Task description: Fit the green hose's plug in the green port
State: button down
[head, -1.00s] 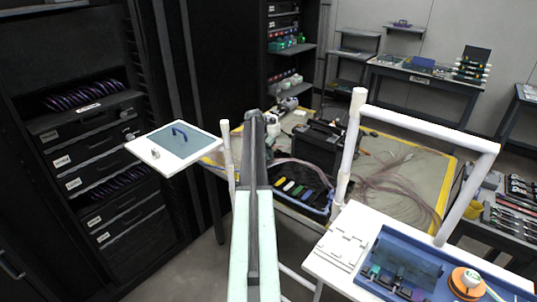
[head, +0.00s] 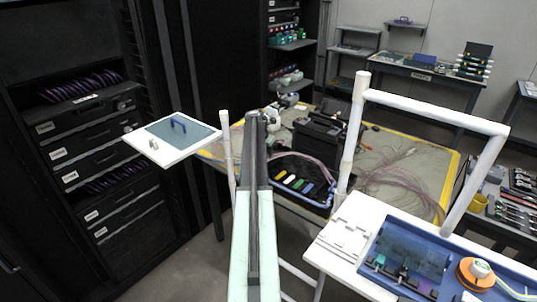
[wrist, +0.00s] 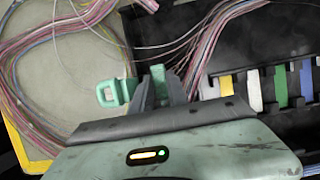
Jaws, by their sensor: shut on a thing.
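My gripper (wrist: 163,88) is shut on a teal-green piece (wrist: 113,93) in the wrist view. A loop-shaped end of it shows left of the fingers, and a little green shows between them. I cannot tell if it is the hose's plug. In the head view, a pale green hose (head: 512,294) leaves an orange reel (head: 473,275) at the lower right. A blue unit (head: 446,257) beside it has a clear cover and small coloured blocks, one of them teal (head: 379,260). I cannot make out which is the green port. My arm hides most of the gripper in the head view.
Below the gripper is a worktable (wrist: 60,75) with loose pink cable bundles (wrist: 95,18). A black tray (wrist: 270,35) with coloured strips lies at its right. A white frame (head: 440,112) rises by the right-hand bench. A white-edged panel (head: 165,158) juts out at left.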

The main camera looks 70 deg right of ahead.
jog(key=shift+f, duration=0.1)
jog(key=shift+w+f+b, duration=0.1)
jog(key=shift+f+b, duration=0.3)
jog(key=shift+b, duration=0.1)
jog(key=shift+f+b, duration=0.4)
jog(key=shift+b, duration=0.05)
jog(key=shift+a, duration=0.1)
